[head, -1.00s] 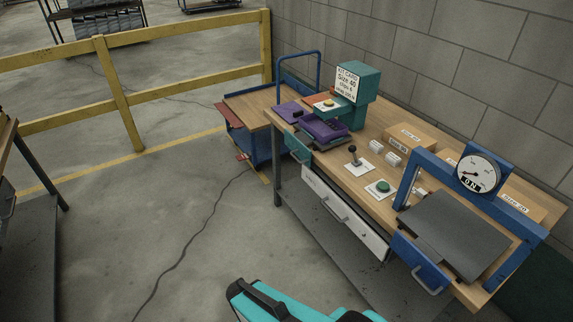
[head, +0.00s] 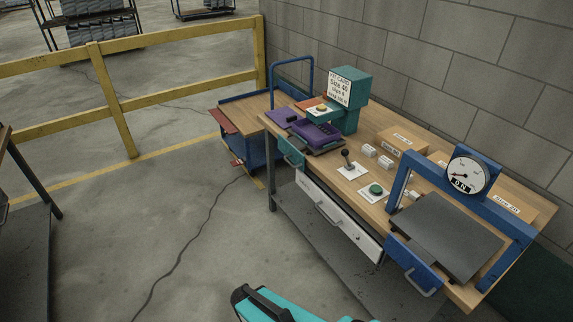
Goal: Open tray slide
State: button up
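Nothing in view is labelled as a tray slide, so I cannot tell which part it is. A blue drawer front (head: 412,263) with a metal handle (head: 424,282) sits under a dark grey plate (head: 447,236) at the bench's near right end. A long white drawer (head: 341,217) with a handle runs along the bench front. A smaller teal drawer front (head: 290,152) is at its left end. I cannot tell how far any of them is pulled out. My gripper is not in view; a teal and black part of my body shows at the bottom edge.
The wooden bench (head: 378,183) stands along a block wall. A gauge (head: 468,176) on a blue frame rises over the grey plate. A blue cart (head: 262,151) and yellow railing (head: 122,125) stand beyond. The floor before the bench is clear.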

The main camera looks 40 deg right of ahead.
aim_at(291, 147)
jog(key=z, duration=0.05)
jog(key=i, duration=0.9)
jog(key=u, duration=0.05)
